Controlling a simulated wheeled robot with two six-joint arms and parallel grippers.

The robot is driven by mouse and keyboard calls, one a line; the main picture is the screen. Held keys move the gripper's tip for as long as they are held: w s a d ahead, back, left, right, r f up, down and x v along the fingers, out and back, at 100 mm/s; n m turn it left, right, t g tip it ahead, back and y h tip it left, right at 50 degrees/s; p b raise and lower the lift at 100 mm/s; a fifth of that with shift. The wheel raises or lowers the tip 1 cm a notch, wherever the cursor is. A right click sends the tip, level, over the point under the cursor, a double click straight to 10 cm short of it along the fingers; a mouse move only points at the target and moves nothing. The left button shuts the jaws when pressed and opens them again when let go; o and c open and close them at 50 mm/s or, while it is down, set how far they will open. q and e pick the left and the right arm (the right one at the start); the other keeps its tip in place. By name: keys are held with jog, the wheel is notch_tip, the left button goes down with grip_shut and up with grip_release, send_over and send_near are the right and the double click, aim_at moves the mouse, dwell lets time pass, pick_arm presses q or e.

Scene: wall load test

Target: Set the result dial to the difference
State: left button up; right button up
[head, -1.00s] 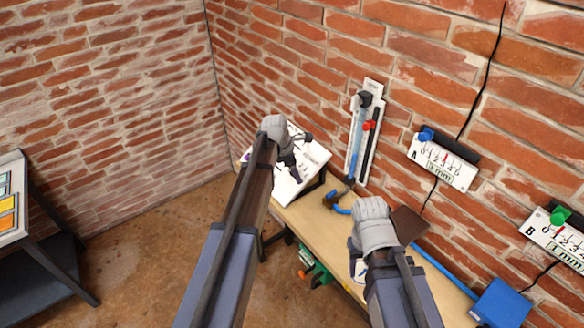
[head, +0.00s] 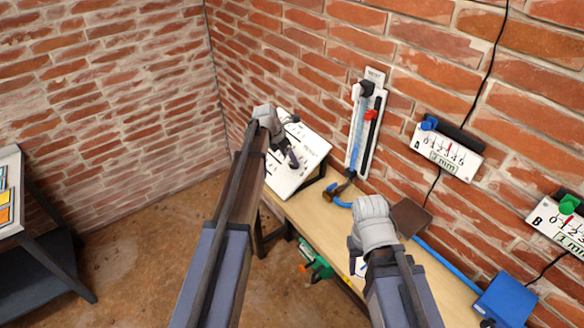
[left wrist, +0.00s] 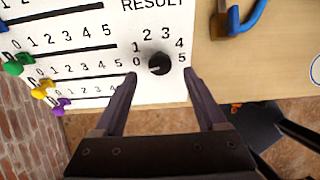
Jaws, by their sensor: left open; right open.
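The result dial (left wrist: 159,64) is a round black knob on a white board. In the left wrist view it sits under the word RESULT, ringed by 0 to 5, with a pale mark on its left side near the 0. My left gripper (left wrist: 161,76) is open, its fingers apart on either side of the dial's lower edge; contact cannot be told. In the head view the left gripper (head: 291,158) is over the white board (head: 312,150). Gauge A (head: 447,152) and gauge B (head: 562,228) hang on the wall. My right gripper (head: 354,258) is open and empty over the bench's front edge.
The wooden bench (head: 305,212) runs along the brick wall. A tube gauge (head: 364,125) with a red slider hangs behind it. A blue hose and blue box (head: 504,302) lie to the right. The board's sliders have coloured knobs (left wrist: 18,65).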

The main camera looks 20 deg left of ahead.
aim_at(292, 165)
pick_arm(q)
jog(key=shift+b+x, duration=1.35)
jog(key=shift+x, duration=0.6)
grip_shut()
